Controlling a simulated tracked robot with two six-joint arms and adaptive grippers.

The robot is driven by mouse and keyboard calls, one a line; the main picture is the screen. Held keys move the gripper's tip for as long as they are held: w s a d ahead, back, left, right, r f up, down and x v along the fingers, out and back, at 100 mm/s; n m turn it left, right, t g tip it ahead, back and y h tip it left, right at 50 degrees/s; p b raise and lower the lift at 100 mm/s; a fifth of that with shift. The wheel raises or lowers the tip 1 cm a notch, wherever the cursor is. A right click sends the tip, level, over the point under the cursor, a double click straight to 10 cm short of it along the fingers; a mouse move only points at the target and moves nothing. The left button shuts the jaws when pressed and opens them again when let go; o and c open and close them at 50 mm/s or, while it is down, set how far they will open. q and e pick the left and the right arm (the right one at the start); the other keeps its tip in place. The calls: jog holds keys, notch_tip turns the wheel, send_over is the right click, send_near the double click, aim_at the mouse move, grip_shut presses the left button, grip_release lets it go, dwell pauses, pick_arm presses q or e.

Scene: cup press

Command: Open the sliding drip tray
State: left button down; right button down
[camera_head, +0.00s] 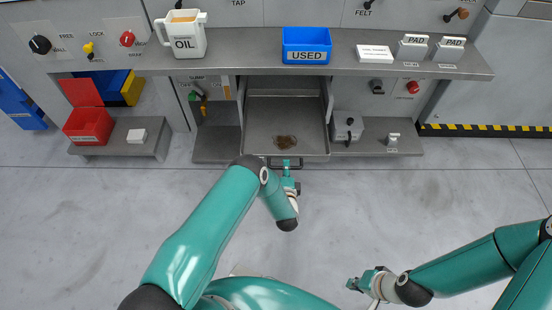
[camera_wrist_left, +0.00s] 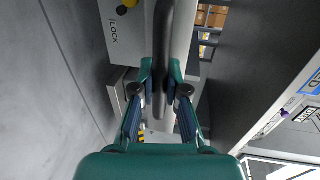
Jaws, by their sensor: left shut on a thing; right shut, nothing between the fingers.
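The grey sliding drip tray (camera_head: 298,117) is pulled out of its bay in the middle of the bench, with a brown stain or debris (camera_head: 285,142) on its floor. Its dark bar handle (camera_head: 255,162) runs along the front edge. My left gripper (camera_head: 287,166) is at the handle, and in the left wrist view the gripper (camera_wrist_left: 165,85) is shut around the dark handle bar (camera_wrist_left: 162,50). My right gripper (camera_head: 362,284) is shut and empty, low over the open floor at the lower right, away from the tray.
On the shelf above stand an OIL jug (camera_head: 184,36), a blue USED bin (camera_head: 307,45) and PAD boxes (camera_head: 412,47). A red bin (camera_head: 88,126) stands at left. A grey block with a knob (camera_head: 348,130) sits right of the tray. The floor in front is clear.

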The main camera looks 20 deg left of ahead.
pick_arm(q)
jog(key=shift+s+f, duration=0.25)
jog(key=shift+a, duration=0.1)
jog(key=c, duration=1.2)
grip_release()
jog(key=shift+w, duration=0.1)
jog(key=shift+r, duration=0.1)
jog(key=v, duration=1.2)
jog(key=shift+a, duration=0.1)
